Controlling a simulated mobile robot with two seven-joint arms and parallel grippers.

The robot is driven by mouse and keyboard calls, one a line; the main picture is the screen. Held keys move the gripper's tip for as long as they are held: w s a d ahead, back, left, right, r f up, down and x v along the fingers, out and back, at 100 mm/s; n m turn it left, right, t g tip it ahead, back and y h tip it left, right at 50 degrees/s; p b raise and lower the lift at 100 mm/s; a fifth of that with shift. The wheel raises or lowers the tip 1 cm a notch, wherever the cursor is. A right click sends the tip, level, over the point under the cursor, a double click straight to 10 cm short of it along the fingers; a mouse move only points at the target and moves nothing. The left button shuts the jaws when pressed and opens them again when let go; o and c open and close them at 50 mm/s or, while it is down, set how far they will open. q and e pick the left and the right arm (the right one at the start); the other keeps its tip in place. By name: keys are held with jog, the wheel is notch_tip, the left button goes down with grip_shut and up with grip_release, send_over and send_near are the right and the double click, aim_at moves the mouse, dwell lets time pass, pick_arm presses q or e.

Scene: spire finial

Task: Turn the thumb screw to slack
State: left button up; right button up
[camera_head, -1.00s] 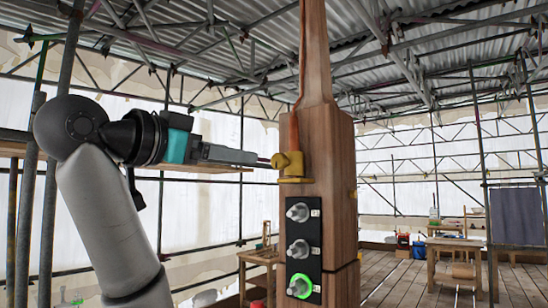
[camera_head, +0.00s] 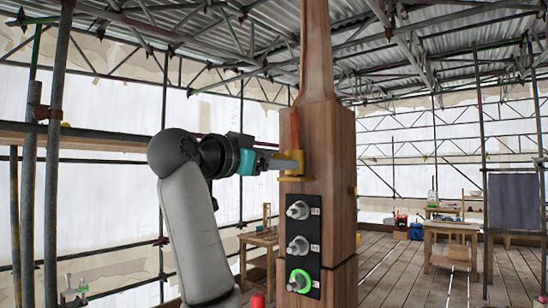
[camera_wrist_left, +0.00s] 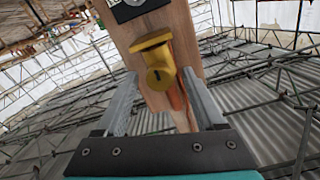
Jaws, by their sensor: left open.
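The yellow thumb screw (camera_head: 297,157) sits on its bracket on the left side of the wooden spire post (camera_head: 328,140), above a dark panel. In the left wrist view its round, slotted head (camera_wrist_left: 160,77) faces me. My left gripper (camera_head: 285,163) is level with it in the head view. In the left wrist view my left gripper (camera_wrist_left: 160,85) is open, one finger on each side of the screw head. I cannot tell whether either finger touches it. An orange strap (camera_wrist_left: 178,98) runs along the post by the screw. My right gripper is not in view.
The dark panel (camera_head: 304,243) below the screw carries three grey knobs, the lowest ringed in green. Scaffold poles (camera_head: 56,150) stand at the left. Wooden tables (camera_head: 452,238) stand farther back, and the plank floor between is open.

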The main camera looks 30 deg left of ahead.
pick_arm(q)
grip_shut()
dwell(0.5)
